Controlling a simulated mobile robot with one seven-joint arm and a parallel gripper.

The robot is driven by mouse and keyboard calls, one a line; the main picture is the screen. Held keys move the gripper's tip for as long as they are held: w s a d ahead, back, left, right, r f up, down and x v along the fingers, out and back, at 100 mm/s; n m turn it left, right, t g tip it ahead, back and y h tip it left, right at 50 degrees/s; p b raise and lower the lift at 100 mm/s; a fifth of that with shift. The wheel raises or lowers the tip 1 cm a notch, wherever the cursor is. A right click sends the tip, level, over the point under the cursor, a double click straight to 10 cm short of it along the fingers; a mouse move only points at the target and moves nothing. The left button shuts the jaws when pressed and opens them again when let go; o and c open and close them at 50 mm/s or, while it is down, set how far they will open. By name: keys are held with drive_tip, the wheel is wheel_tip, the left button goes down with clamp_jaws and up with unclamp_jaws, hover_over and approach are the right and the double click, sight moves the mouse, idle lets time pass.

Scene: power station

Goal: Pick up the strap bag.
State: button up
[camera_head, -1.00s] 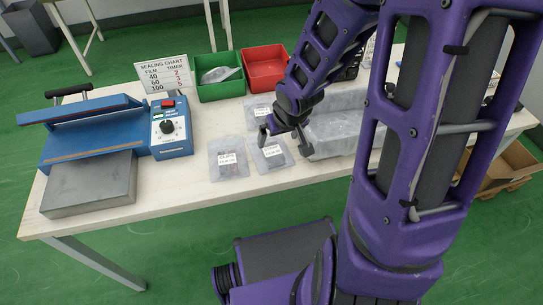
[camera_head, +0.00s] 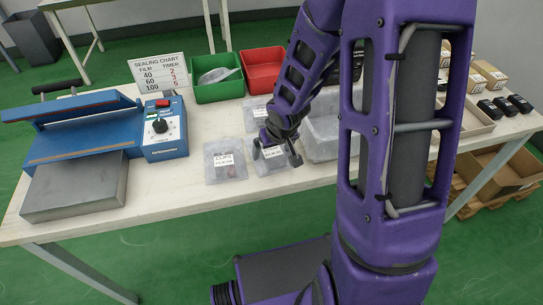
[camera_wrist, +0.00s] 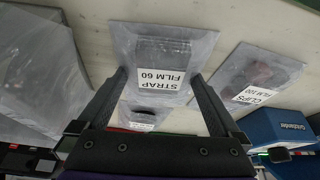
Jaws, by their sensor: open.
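The strap bag (camera_wrist: 160,40) is a flat, clear grey plastic bag with a white label reading STRAP FILM 60. It lies on the table between two other bags. In the head view the strap bag (camera_head: 268,166) is partly hidden by my gripper (camera_head: 277,156). In the wrist view my gripper (camera_wrist: 160,74) is open, with one finger on each side of the strap label and nothing held. The fingers appear over the bag; I cannot tell whether they touch it.
The clips bag (camera_head: 225,161) lies left of the strap bag. Another bag (camera_head: 257,112) lies behind. A translucent bin (camera_head: 322,138) stands close on the right.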

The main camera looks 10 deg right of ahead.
drive_tip(key=shift+f, duration=0.1)
drive_tip(key=shift+c, duration=0.2)
drive_tip(key=c, duration=1.2)
